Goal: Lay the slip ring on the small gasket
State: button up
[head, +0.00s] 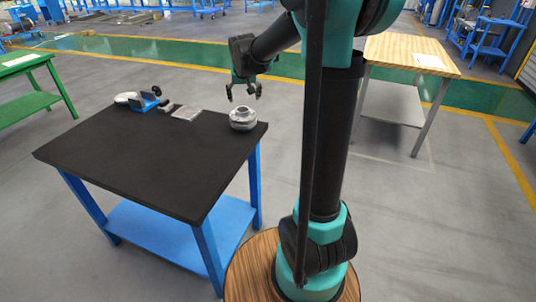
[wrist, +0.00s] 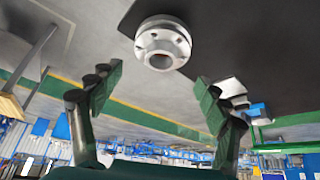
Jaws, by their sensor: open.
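A silver round flanged shell (head: 243,119) stands near the right corner of the black-topped table. In the wrist view the shell (wrist: 162,38) shows a flange face with several holes around a central opening. I cannot make out a separate slip ring or small gasket; either may be among the small parts on the table or on the shell. My gripper (head: 244,93) is above the shell, apart from it. In the wrist view its two fingers (wrist: 160,88) are spread wide with nothing between them.
On the black table (head: 130,165), a white round item (head: 126,98), a blue block (head: 146,103), small dark parts (head: 166,107) and a flat grey plate (head: 187,113) lie along the back edge. The table's front is clear. A wooden-topped table (head: 410,52) stands at right.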

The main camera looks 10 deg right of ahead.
jog(key=s+d+f, duration=0.1)
jog(key=s+f, duration=0.4)
jog(key=s, duration=0.6)
jog(key=s+d+f+g, duration=0.1)
jog(key=s+f, duration=0.4)
jog(key=s, duration=0.6)
jog(key=s+d+f+n, duration=0.1)
jog(key=s+f, duration=0.4)
jog(key=s, duration=0.6)
jog(key=shift+d+f+g+y, duration=0.25)
jog(key=shift+d+g+y, duration=0.05)
jog(key=shift+d, duration=0.3)
